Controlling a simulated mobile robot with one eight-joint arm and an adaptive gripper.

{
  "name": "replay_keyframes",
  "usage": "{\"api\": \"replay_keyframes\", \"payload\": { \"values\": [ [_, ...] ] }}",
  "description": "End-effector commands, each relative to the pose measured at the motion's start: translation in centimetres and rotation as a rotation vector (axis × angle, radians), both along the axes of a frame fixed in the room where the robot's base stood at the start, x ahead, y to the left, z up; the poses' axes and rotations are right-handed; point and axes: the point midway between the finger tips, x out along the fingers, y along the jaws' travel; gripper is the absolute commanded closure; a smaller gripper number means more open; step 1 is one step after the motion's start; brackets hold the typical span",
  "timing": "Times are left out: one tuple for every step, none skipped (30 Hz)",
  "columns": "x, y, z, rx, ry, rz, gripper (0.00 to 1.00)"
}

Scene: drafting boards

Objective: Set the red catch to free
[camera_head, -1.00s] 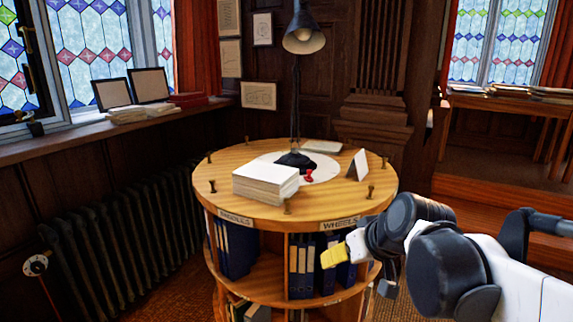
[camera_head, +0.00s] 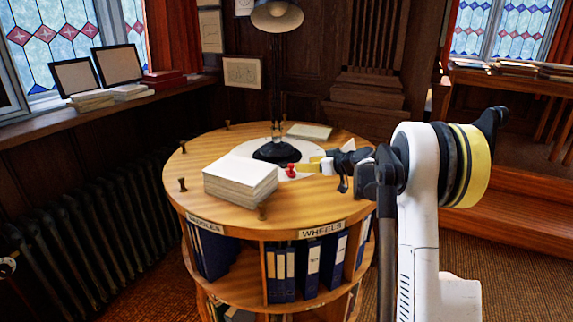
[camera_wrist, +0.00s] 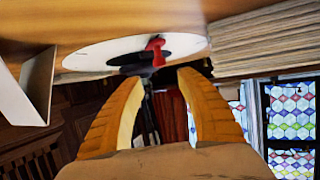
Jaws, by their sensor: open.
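The red catch (camera_head: 291,170) is a small red knob on a white disc (camera_head: 222,157) on top of the round wooden revolving bookcase (camera_head: 310,207). It also shows in the wrist view (camera_wrist: 154,48), just past the fingertips and between their lines, against the white disc. My gripper (camera_head: 314,166) reaches in from the right, low over the top, its yellow fingers close to the catch. In the wrist view the fingers (camera_wrist: 163,77) are spread with nothing between them. I cannot tell whether a finger touches the catch. Any markings by the catch are too small to read.
A black desk lamp (camera_head: 276,151) stands right behind the catch. A thick paper stack (camera_head: 240,182) lies to its left. A folded white card (camera_wrist: 38,85) is close by in the wrist view. Several pegs (camera_head: 183,184) rise around the rim. A flat pad (camera_head: 310,131) lies behind.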

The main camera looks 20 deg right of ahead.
Motion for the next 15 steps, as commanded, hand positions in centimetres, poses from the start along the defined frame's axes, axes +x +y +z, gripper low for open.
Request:
{"api": "replay_keyframes", "payload": {
  "values": [
    [0.9,0.4,-0.7,0.0,0.0,0.002,0.56],
    [1.5,0.5,-0.9,0.001,0.0,0.002,0.56],
    [2.2,0.7,-1.3,0.0,0.0,0.001,0.56],
    [2.8,0.9,-1.5,0.0,0.001,0.002,0.56],
    [3.3,1.1,-1.8,0.0,0.001,0.002,0.56],
    [4.0,1.2,-2.1,0.0,0.001,0.002,0.56],
    [4.5,1.3,-2.3,-0.001,0.001,0.001,0.56],
    [5.0,1.5,-2.5,0.0,0.001,0.001,0.56],
    [5.6,1.7,-2.7,0.0,0.001,0.001,0.56],
    [6.0,1.8,-2.8,0.0,0.001,0.001,0.56],
    [6.4,1.9,-3.0,0.001,0.001,0.001,0.56],
    [6.8,1.9,-3.1,0.001,0.001,0.001,0.56],
    [7.0,2.0,-3.2,0.001,0.001,0.001,0.56],
    [7.3,2.1,-3.3,0.0,0.001,0.0,0.56],
    [7.5,2.1,-3.3,0.001,0.001,0.0,0.56]
  ]
}}
